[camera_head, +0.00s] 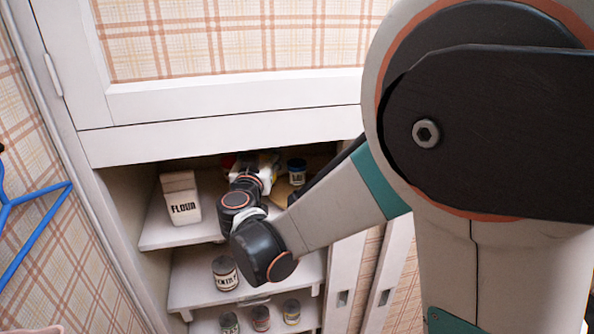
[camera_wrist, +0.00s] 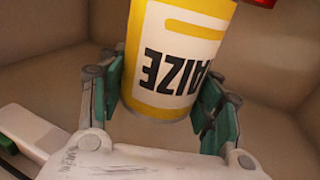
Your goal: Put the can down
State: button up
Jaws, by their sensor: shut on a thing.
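The can (camera_wrist: 180,60) is yellow and white with dark lettering ending in "AIZE", which appears upside down in the wrist view. My gripper (camera_wrist: 165,98) is shut on it, with green-padded fingers on both sides of the can. In the head view my gripper (camera_head: 257,165) reaches into the cupboard above the upper shelf (camera_head: 175,239), and the can is mostly hidden there by my wrist. I cannot tell whether the can touches the shelf.
A flour box (camera_head: 181,197) stands left on the upper shelf. A dark jar with a pale label (camera_head: 297,171) stands to the right. A jar (camera_head: 225,273) stands on the middle shelf, with several more below. Cupboard walls and the upper front panel (camera_head: 220,133) bound the space.

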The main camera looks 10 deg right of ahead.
jog(key=d, duration=1)
jog(key=f+b, duration=0.1)
jog(key=f, duration=0.1)
jog(key=f+b, duration=0.1)
jog(key=f, duration=0.1)
jog(key=f+b, duration=0.1)
jog(key=f, duration=0.1)
jog(key=shift+d+f, duration=0.35)
jog(key=shift+d, duration=0.05)
jog(key=shift+d+f, duration=0.2)
jog(key=shift+f, duration=0.05)
jog(key=shift+s+r, duration=0.1)
jog(key=shift+r, duration=0.05)
jog(key=shift+f, duration=0.2)
jog(key=o, duration=1.4)
jog(key=shift+r, duration=0.1)
